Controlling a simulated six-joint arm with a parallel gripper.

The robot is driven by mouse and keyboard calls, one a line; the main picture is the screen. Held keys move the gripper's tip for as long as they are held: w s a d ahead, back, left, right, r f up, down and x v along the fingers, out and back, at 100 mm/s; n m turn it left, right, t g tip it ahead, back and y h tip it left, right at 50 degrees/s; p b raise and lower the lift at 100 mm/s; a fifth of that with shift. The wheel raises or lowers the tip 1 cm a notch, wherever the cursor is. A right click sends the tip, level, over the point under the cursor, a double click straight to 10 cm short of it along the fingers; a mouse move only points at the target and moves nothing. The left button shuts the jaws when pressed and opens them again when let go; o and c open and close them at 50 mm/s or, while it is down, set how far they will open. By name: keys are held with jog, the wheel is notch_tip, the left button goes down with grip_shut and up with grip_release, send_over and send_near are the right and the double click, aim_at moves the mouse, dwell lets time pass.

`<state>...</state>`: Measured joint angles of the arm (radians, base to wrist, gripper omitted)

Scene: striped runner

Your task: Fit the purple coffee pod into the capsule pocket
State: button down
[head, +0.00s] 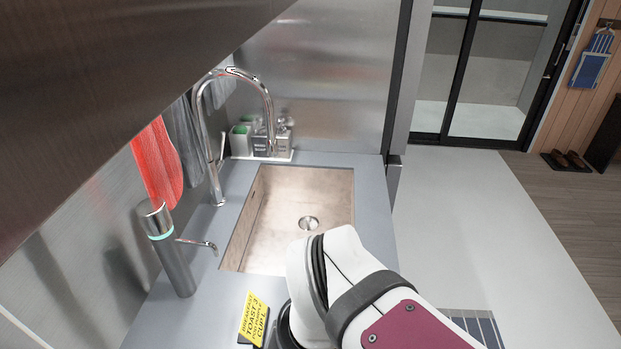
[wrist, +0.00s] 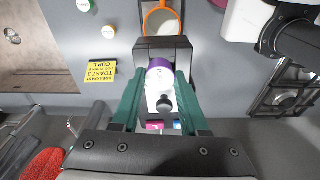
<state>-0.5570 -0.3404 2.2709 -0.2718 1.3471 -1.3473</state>
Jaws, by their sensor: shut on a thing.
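My gripper (wrist: 162,74) shows in the wrist view, its two green fingers closing in from either side. Between the fingertips is the purple coffee pod (wrist: 160,63), with a pale top and a purple side. A white part with a dark round knob shows just below the pod, between the fingers. A dark block (wrist: 163,43) lies right beyond the fingertips and partly overlaps the pod's edge. I cannot make out the capsule pocket, nor whether the pod touches the block. In the head view the gripper and pod are hidden.
An orange-rimmed cup (wrist: 160,20) stands beyond the dark block. A yellow card (head: 254,318) lies left of my arm on the grey counter, near the sink (head: 262,235). A stove (wrist: 286,97) is at the right. Small pink and blue items (wrist: 155,126) show between the fingers.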

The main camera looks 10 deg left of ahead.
jog(key=shift+s+a+f, duration=0.15)
jog(key=shift+a+f, duration=0.3)
jog(key=shift+a, duration=0.2)
jog(key=shift+s+a+f, duration=0.1)
jog(key=shift+a+f, duration=0.35)
jog(key=shift+a, duration=0.15)
notch_tip(320, 180, down, 3)
jog(key=shift+f, duration=0.45)
jog(key=shift+f, duration=0.1)
